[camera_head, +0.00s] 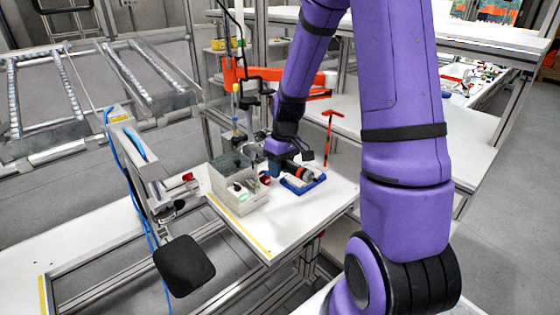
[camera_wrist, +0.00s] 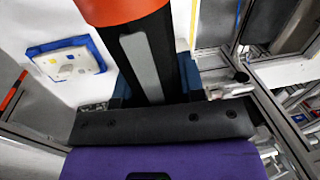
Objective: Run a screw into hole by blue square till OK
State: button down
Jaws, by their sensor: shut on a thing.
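My gripper (camera_head: 277,163) is shut on a black screwdriver body with an orange end (camera_head: 299,173), low over the white workbench. In the wrist view the screwdriver (camera_wrist: 146,62) stands between the blue fingers of my gripper (camera_wrist: 154,84), its orange end at the top edge. A pale plate (camera_wrist: 66,64) with small holes and a yellow mark lies in a blue tray (camera_wrist: 42,48), left of the screwdriver. The blue tray also shows in the head view (camera_head: 309,186), partly behind the tool.
A grey box (camera_head: 240,196) with a small green patch stands left of my gripper. A red T-shaped handle (camera_head: 333,125) rises behind the tray. The white workbench (camera_head: 290,220) is clear at its front. Metal frames stand around the bench.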

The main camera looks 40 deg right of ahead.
jog(key=shift+f, duration=0.3)
jog(key=shift+f, duration=2.95)
dwell(0.3)
jog(key=shift+r, duration=3)
